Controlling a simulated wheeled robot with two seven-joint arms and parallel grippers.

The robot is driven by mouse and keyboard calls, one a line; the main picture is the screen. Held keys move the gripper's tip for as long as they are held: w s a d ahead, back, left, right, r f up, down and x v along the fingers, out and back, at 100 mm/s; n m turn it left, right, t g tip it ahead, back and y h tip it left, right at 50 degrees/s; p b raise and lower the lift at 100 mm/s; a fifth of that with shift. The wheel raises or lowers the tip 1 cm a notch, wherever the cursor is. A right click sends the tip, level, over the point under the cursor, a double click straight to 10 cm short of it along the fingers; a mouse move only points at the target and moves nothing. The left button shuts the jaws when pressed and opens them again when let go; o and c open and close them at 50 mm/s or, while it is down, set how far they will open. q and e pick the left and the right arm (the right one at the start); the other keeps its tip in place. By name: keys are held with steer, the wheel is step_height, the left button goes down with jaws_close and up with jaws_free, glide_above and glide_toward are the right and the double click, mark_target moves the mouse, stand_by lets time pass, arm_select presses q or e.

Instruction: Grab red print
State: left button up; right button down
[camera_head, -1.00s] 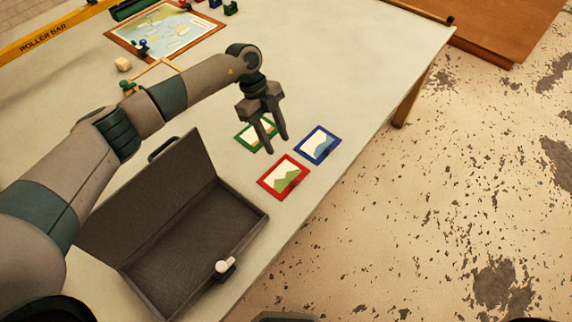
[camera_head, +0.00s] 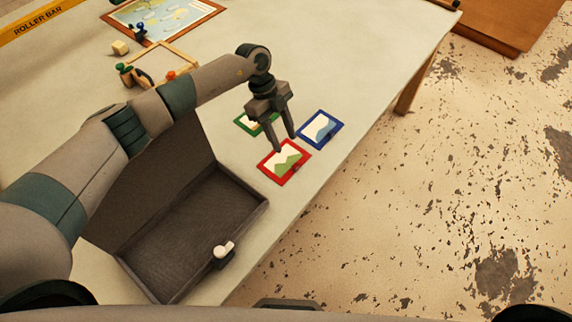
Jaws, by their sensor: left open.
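The red print (camera_head: 284,163), a red-framed picture with a green shape on white, lies flat on the table near its right edge. My left gripper (camera_head: 286,144) is open and empty, pointing down. Its fingertips appear over the top edge of the red print; I cannot tell how high above it they are. A blue print (camera_head: 320,129) lies up and right of the red one. A green print (camera_head: 246,122) lies behind the gripper, partly hidden by it. My right gripper is not in view.
An open dark case (camera_head: 190,232) stands left of and below the red print, its lid raised and a white-knobbed latch (camera_head: 223,250) at its front. A framed map board (camera_head: 163,18) and small game pieces lie at the back. The table's right edge is close to the prints.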

arm_select(q)
steer(key=b, duration=0.2)
glide_toward(296, 165)
steer(key=shift+s+d+f, duration=0.1)
steer(key=shift+s+f, duration=0.2)
steer(key=shift+f, duration=0.25)
steer(key=shift+s+f, duration=0.35)
steer(key=shift+f, duration=0.2)
steer(key=shift+s+d+f+b, duration=0.1)
steer(key=shift+d+f+b, duration=0.1)
steer(key=shift+f+b, duration=0.15)
steer(key=shift+f, duration=0.1)
steer(key=shift+b+x, duration=0.85)
steer(key=shift+x, duration=0.05)
steer(key=shift+w+d+b+x, duration=0.15)
steer(key=shift+b+x, duration=0.45)
steer(key=shift+x, duration=0.25)
steer(key=shift+w+d+b+x, duration=0.1)
steer(key=shift+w+b+x, duration=0.05)
steer(key=shift+b+x, duration=0.55)
steer(key=shift+c, duration=0.3)
